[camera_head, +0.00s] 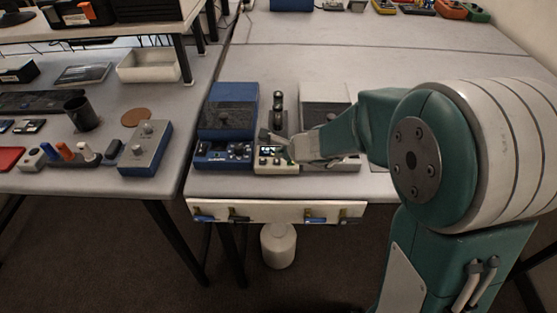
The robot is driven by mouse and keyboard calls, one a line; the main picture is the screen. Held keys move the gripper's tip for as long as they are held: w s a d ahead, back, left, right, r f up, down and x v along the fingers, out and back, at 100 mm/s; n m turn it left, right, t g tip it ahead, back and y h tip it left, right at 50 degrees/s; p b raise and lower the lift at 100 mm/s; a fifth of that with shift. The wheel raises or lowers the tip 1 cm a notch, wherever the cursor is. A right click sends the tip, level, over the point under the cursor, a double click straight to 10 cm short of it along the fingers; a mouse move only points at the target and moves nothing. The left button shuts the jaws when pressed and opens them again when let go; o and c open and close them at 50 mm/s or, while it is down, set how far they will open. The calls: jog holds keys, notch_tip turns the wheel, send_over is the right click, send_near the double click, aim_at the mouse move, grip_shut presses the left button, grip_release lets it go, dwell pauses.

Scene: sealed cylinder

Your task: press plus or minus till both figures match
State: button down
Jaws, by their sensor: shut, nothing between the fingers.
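A small cream control box (275,166) sits near the front edge of the right table. It has dark buttons and a small lit display on its top, but the figures are too small to read. My gripper (277,146) reaches in from the right and is shut and empty. Its fingertips are over the box and hide part of its top. I cannot tell whether they touch a button.
A blue device (226,122) with a dark lid stands left of the box, and a grey-white one (324,106) stands behind my gripper. A dark upright part (277,110) stands between them. A white rail (275,211) with clips hangs at the front edge. The table behind is mostly clear.

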jog(key=shift+a, duration=0.5)
jog(key=shift+d, duration=0.3)
jog(key=shift+f, duration=0.1)
jog(key=shift+a+f, duration=0.25)
jog(key=shift+f, duration=0.05)
jog(key=shift+f, duration=0.35)
dwell(0.5)
jog(key=shift+r, duration=0.15)
jog(key=shift+d+r, duration=0.15)
jog(key=shift+r, duration=0.55)
